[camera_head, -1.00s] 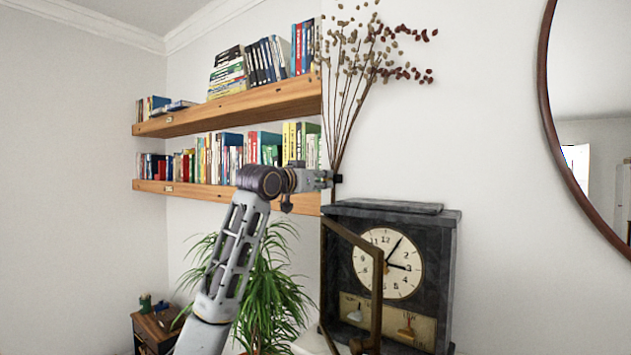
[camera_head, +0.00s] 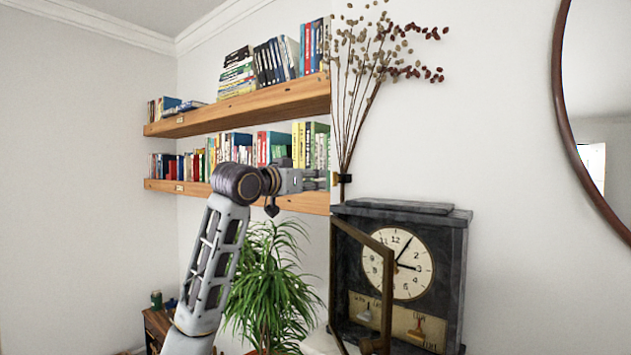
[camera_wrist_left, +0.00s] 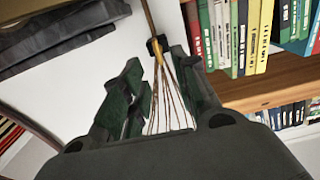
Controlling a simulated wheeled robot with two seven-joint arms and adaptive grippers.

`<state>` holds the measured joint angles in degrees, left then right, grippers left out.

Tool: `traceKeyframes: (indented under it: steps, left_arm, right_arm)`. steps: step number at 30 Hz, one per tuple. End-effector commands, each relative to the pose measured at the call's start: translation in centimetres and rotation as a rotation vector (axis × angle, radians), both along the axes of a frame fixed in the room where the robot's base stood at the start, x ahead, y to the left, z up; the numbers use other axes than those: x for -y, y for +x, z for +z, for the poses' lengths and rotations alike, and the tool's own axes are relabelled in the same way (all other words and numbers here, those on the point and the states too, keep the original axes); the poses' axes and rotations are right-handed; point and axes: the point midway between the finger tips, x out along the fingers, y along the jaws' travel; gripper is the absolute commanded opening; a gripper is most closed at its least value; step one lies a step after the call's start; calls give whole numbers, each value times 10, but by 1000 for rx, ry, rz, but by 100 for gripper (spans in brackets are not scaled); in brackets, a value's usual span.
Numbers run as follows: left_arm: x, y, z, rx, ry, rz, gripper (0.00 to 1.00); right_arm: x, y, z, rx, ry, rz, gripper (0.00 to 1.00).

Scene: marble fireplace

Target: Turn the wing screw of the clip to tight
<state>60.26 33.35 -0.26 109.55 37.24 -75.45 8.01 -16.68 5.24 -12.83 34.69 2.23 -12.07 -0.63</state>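The clip (camera_head: 343,178) is a small dark piece around the stems of the dried branches (camera_head: 366,105), above the mantel clock. It also shows in the left wrist view (camera_wrist_left: 155,46), just beyond the fingertips, with the stems passing through it. I cannot make out its wing screw or how far it is turned. My left gripper (camera_head: 327,180) comes in from the left at the clip's height, its tips slightly short of it. In the left wrist view its dark green fingers (camera_wrist_left: 161,85) stand apart, with the stems visible between them. My right gripper is not in view.
A dark clock (camera_head: 455,275) with its glass door (camera_head: 388,300) swung open stands below the clip. Bookshelves (camera_head: 265,103) are behind my left arm, a green plant (camera_head: 268,290) below it. A round mirror (camera_head: 565,120) hangs at right. The wall right of the branches is bare.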

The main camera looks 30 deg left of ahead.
Motion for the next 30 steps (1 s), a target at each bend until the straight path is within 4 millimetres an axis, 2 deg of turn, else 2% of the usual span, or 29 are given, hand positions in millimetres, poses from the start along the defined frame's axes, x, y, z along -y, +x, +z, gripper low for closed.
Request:
traceKeyframes:
  steps: [6,12,30]
  left_arm:
    - [-5,-27,0,1,1,2,29]
    - [-7,-40,1,2,1,2,29]
    - [-7,-42,1,1,0,1,29]
  right_arm:
    - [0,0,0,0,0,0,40]
    - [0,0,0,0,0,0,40]
    - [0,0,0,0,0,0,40]
